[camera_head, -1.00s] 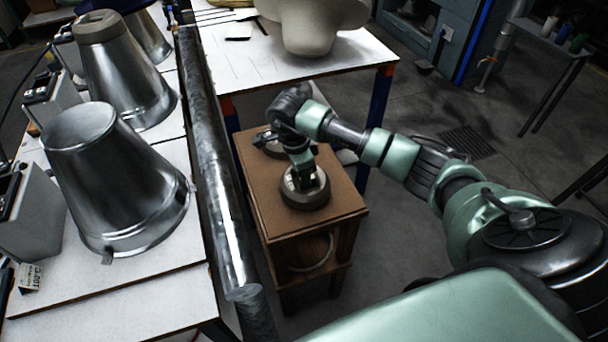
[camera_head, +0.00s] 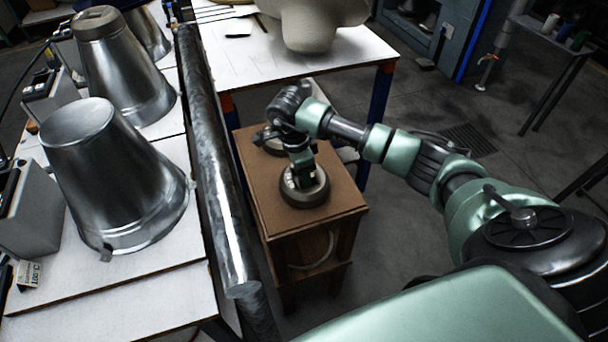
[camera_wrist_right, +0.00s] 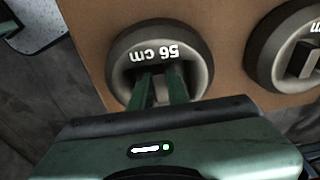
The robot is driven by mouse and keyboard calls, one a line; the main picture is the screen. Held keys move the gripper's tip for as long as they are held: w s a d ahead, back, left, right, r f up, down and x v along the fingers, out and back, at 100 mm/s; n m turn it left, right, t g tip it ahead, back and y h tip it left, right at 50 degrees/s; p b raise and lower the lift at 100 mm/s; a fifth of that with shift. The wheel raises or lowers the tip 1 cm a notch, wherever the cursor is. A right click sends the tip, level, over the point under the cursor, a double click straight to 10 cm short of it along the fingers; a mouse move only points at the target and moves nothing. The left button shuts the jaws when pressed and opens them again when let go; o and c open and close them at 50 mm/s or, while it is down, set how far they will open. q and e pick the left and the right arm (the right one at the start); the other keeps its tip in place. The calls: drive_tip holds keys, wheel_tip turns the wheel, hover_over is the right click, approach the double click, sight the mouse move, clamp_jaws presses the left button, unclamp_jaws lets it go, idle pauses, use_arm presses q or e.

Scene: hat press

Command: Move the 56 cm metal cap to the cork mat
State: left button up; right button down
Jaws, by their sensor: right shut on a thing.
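The 56 cm cap (camera_head: 304,192) is a round grey-brown disc with a recessed middle. It stands at the near part of the brown top (camera_head: 334,203) of a small wooden stand. That top looks cork-like, but I cannot tell for sure that it is the cork mat. My right gripper (camera_head: 304,177) points down into the cap and is shut on its grip. The right wrist view shows the fingers in the recess, below the upside-down "56 cm" label (camera_wrist_right: 157,53). The cap looks to be on or very close to the top. My left gripper is not in view.
A second similar cap (camera_wrist_right: 284,62) lies farther back on the stand, partly hidden by my arm in the head view. A metal cone (camera_head: 110,180) with a bare top and another cone (camera_head: 125,75) with a cap stand left. A thick pipe (camera_head: 215,160) separates them from the stand.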

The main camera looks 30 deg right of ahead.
idle(0.6)
idle(0.3)
drive_tip(key=c, duration=1.4)
unclamp_jaws()
drive_tip(key=shift+o, duration=0.6)
drive_tip(key=shift+s+f, duration=0.1)
drive_tip(key=shift+f, duration=0.1)
drive_tip(key=shift+a+r+p, duration=0.2)
drive_tip(key=shift+r+p, duration=0.9)
drive_tip(key=shift+r, duration=0.85)
drive_tip(key=shift+a+r+p, duration=0.15)
drive_tip(key=shift+r+p, duration=0.95)
drive_tip(key=shift+r, duration=0.8)
